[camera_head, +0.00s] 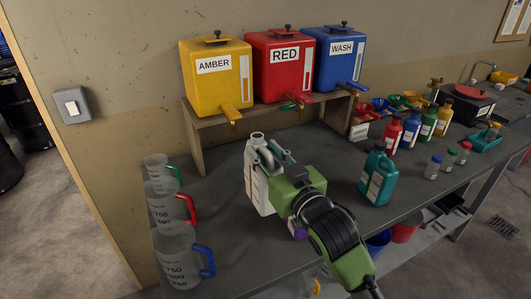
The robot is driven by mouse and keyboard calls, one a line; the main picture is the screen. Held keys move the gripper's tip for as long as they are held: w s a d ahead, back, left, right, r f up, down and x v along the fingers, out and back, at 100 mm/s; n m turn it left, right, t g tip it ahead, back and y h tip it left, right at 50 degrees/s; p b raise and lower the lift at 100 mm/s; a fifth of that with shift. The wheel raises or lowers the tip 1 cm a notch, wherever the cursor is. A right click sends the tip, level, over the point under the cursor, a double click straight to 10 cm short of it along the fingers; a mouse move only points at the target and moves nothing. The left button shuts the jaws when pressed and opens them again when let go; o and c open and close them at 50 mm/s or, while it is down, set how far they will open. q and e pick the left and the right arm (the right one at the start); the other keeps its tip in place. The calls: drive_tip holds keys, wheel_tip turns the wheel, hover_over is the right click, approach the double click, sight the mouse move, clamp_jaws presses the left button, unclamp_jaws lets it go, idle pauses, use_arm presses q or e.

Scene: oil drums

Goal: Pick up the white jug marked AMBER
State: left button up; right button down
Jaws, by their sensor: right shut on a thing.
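A white jug (258,192) stands upright at the middle of the dark bench, in front of the wooden stand. Its neck and left side show. My right gripper (272,160) is at the jug's upper part and shut on it. My green wrist and arm cover the jug's right side. I cannot read any AMBER mark on the jug from here. A yellow tank (213,88) marked AMBER stands on the stand behind it. My left gripper is out of view.
Red (279,78) and blue (333,68) tanks stand beside the yellow one. Measuring jugs (180,255) line the bench's left edge. A teal jug (378,180) and several small bottles stand to the right. Bare bench (222,195) lies left of the white jug.

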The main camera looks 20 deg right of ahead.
drive_tip(key=shift+r+p, duration=3.25)
drive_tip(key=shift+r, duration=0.5)
